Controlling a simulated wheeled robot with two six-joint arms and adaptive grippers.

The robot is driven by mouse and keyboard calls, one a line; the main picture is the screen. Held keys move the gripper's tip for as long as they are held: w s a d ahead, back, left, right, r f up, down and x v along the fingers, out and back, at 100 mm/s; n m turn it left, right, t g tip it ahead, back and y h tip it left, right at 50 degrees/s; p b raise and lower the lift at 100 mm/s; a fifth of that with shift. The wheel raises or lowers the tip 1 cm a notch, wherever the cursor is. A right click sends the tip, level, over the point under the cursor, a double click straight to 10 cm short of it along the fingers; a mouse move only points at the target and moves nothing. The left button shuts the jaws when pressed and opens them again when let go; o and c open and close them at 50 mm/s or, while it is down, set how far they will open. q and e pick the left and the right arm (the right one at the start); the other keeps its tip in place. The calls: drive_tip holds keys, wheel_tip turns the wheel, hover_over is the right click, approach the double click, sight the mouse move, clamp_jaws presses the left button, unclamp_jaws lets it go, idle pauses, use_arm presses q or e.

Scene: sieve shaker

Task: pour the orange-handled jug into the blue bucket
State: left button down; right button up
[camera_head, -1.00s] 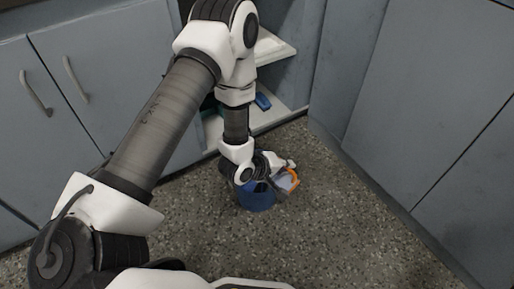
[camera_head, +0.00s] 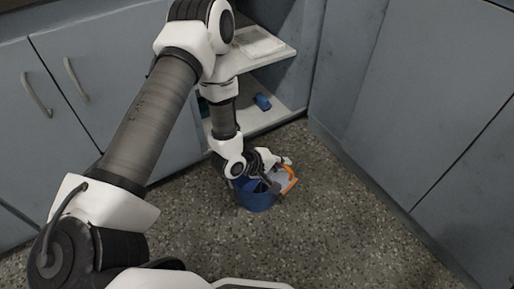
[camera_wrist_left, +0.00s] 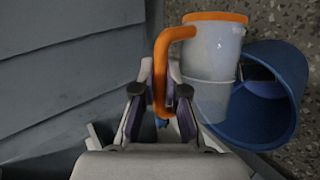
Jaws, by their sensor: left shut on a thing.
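The jug is pale and translucent with an orange handle and orange rim. In the wrist view the jug (camera_wrist_left: 212,55) overlaps the blue bucket (camera_wrist_left: 292,75), and its rim faces the top of the picture. My left gripper (camera_wrist_left: 160,95) is shut on the orange handle, one finger on each side. In the head view the bucket (camera_head: 257,201) stands on the floor. The jug (camera_head: 284,178) is tilted at the bucket's upper right side, partly hidden by my left gripper (camera_head: 277,164). I cannot tell whether anything flows out. My right gripper is not in view.
Grey cabinets (camera_head: 95,95) stand at the left and right. An open shelf unit (camera_head: 272,118) behind the bucket holds a small blue object (camera_head: 263,102). The speckled floor (camera_head: 340,220) to the right and in front of the bucket is clear.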

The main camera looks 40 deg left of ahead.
use_arm(q)
drive_tip(key=shift+a+r, duration=0.2)
drive_tip(key=shift+a, duration=0.3)
drive_tip(key=shift+w+a+r+n+h+p, duration=0.1)
drive_tip(key=shift+a+r+n+h+p, duration=0.05)
drive_tip(key=shift+a+n+h+p, duration=0.2)
drive_tip(key=shift+a, duration=0.3)
drive_tip(key=shift+a+f+h, duration=0.15)
drive_tip(key=shift+f+h, duration=0.05)
drive_tip(key=shift+h, duration=0.05)
drive_tip(key=shift+a+n+b, duration=0.25)
drive_tip(key=shift+b, duration=0.1)
